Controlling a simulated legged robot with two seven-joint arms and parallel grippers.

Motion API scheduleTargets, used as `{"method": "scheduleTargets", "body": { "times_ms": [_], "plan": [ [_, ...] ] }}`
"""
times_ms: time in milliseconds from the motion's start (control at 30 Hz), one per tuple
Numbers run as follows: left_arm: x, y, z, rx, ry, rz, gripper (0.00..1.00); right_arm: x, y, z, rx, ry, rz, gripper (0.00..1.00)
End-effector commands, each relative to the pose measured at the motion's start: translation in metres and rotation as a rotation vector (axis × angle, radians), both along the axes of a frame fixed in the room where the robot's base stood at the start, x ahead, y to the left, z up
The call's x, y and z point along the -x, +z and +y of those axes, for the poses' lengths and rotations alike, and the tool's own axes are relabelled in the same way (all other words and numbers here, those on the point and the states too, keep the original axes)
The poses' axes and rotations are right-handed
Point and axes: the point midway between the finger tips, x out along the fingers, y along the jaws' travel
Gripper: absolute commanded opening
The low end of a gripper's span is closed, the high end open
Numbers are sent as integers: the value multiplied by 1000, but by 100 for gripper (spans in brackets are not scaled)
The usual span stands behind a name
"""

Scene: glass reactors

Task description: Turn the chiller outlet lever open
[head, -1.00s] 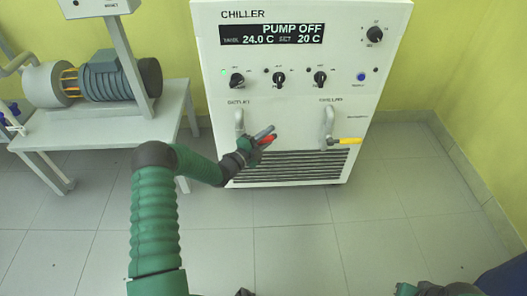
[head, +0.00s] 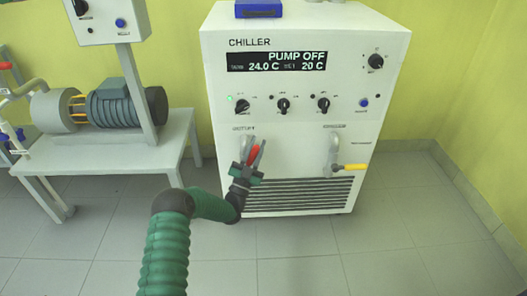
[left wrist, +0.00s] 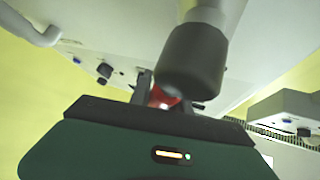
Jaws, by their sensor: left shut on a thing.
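The white chiller (head: 381,102) stands against the back wall, its display reading PUMP OFF. A red lever (head: 254,152) sits at the left pipe fitting on its front. My left gripper (head: 254,150) is shut on this lever, whose visible part points up at a tilt in the head view. In the left wrist view, the red lever (left wrist: 161,97) shows between the fingers, partly hidden by a dark cylindrical part. The fitting behind the gripper is partly covered. My right gripper is out of view.
A yellow lever (head: 350,167) points right on the right pipe fitting (head: 333,150). Knobs (head: 283,105) line the chiller front above. A pump motor (head: 120,102) rests on a grey bench (head: 150,160) at left. The floor at right is clear.

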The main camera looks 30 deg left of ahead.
Motion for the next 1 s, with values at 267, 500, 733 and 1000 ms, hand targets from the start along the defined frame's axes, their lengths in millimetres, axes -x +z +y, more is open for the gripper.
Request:
{"method": "scheduleTargets", "body": {
  "times_ms": [267,500,733,1000],
  "plan": [
    [11,-1,16,165,0,-88,0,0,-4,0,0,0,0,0],
    [15,1,24,241,1,-135,0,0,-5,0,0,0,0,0],
    [17,2,27,266,2,-150,0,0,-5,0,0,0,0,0],
    [17,2,27,267,2,-149,0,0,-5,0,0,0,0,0]
  ]
}}
